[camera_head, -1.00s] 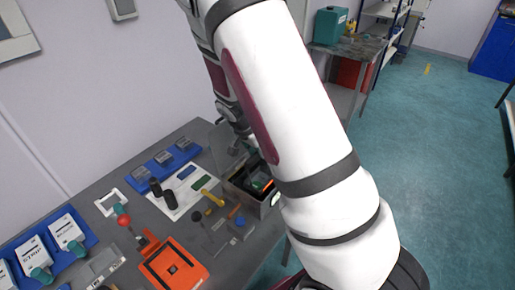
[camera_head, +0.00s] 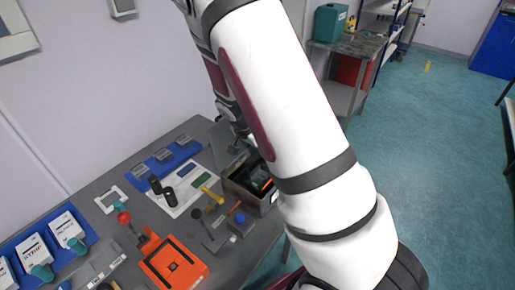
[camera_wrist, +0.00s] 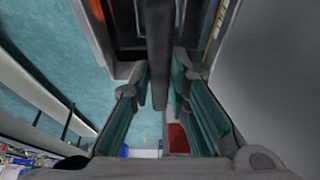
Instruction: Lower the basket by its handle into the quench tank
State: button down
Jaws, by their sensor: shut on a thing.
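The quench tank appears to be the open grey-walled box (camera_head: 238,191) at the table's right edge in the head view, partly hidden by my arm. Dark shapes with orange and green bits show inside it; I take these for the basket (camera_head: 260,182), but its outline is unclear. In the wrist view my gripper (camera_wrist: 160,88) has its teal-padded fingers shut on a dark upright bar, the basket handle (camera_wrist: 157,50). In the head view my arm hides the fingertips and the handle. How deep the basket sits cannot be told.
Close left of the tank stand a yellow-handled tool (camera_head: 212,195), a blue-topped block (camera_head: 239,222) and dark cylinders (camera_head: 168,193). An orange device (camera_head: 174,265) is at the front. A grey panel (camera_wrist: 265,70) fills the wrist view's right. Open floor lies right of the table.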

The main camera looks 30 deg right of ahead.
jog(key=shift+f, duration=0.3)
jog(key=c, duration=1.4)
grip_release()
jog(key=shift+c, duration=0.2)
jog(key=v, duration=1.2)
jog(key=shift+r, duration=0.1)
